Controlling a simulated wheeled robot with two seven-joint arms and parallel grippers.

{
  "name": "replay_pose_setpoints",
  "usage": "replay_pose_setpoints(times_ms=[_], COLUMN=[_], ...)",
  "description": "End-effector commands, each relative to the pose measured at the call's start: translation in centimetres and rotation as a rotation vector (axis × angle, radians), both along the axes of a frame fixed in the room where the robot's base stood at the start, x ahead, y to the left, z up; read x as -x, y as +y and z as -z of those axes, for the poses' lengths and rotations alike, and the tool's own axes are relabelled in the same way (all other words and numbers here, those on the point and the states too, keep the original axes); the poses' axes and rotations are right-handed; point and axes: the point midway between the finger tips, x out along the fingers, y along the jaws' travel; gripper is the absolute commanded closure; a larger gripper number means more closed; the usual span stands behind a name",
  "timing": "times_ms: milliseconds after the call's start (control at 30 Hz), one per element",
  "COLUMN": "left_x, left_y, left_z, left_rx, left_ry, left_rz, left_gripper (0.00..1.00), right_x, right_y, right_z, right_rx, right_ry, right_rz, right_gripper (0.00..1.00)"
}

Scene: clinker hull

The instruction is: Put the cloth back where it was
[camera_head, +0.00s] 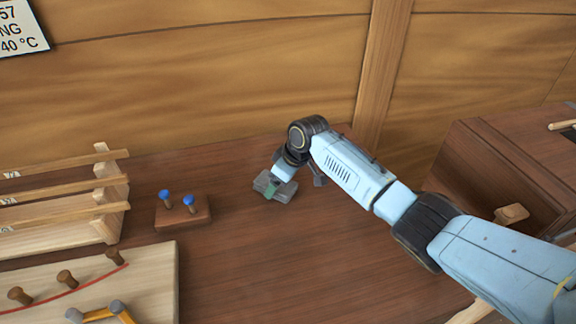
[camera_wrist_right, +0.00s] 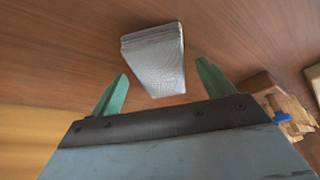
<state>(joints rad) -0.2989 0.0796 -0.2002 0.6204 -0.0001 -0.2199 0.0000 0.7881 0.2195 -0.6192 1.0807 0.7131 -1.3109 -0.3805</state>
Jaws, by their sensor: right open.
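A grey folded cloth (camera_head: 288,190) lies on the brown bench, right of the block with blue-topped pegs. In the right wrist view the cloth (camera_wrist_right: 155,55) is a layered, pale grey pad, lying beyond and between the two green fingers. My right gripper (camera_head: 272,190) reaches in from the right and sits over the cloth, partly covering it. In the wrist view the right gripper (camera_wrist_right: 161,76) is open, its fingertips apart on either side of the cloth's near end. Whether a finger touches the cloth I cannot tell. My left gripper is out of view.
A wooden block with two blue-topped pegs (camera_head: 182,214) stands left of the cloth. Farther left are a slatted wooden rack (camera_head: 113,214) and a pale board with pegs (camera_head: 155,290). A brown box (camera_head: 470,165) stands at the right. The bench in front of the cloth is clear.

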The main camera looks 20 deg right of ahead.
Motion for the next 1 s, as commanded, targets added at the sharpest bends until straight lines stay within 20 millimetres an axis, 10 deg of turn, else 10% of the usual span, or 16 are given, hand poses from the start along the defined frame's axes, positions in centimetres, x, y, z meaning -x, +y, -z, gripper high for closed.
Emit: replay_pose_setpoints(times_ms=[500,1000], left_x=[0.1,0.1], left_y=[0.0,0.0], left_z=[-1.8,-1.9], left_rx=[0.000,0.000], left_ry=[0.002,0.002], left_rz=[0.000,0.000], left_gripper=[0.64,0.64], right_x=[2.6,3.0], right_y=[-2.6,-2.9], right_z=[-9.0,-10.1], right_rx=[-0.001,-0.001], right_ry=[-0.001,0.001], right_rz=[0.000,0.001], right_gripper=[0.20,0.20])
